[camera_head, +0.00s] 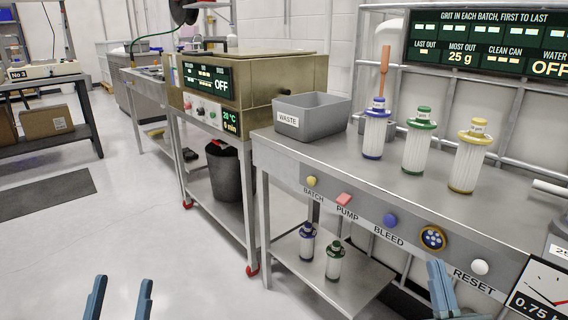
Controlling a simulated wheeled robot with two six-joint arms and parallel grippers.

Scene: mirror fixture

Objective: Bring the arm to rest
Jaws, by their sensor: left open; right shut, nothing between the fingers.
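My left gripper (119,296) shows at the bottom left of the head view, its two blue fingers apart, with nothing between them, over the open floor. My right gripper (440,288) shows at the bottom right, in front of the steel bench's front edge. Its blue fingers are together and hold nothing that I can see. Both grippers are clear of the filters on the bench. The rest of both arms is out of view.
The steel bench (330,155) carries a grey WASTE bin (312,112) and filters with blue (375,135), green (418,145) and yellow (468,160) caps. Buttons line its front. Two filters stand on the lower shelf (325,290). The floor (110,220) at left is free.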

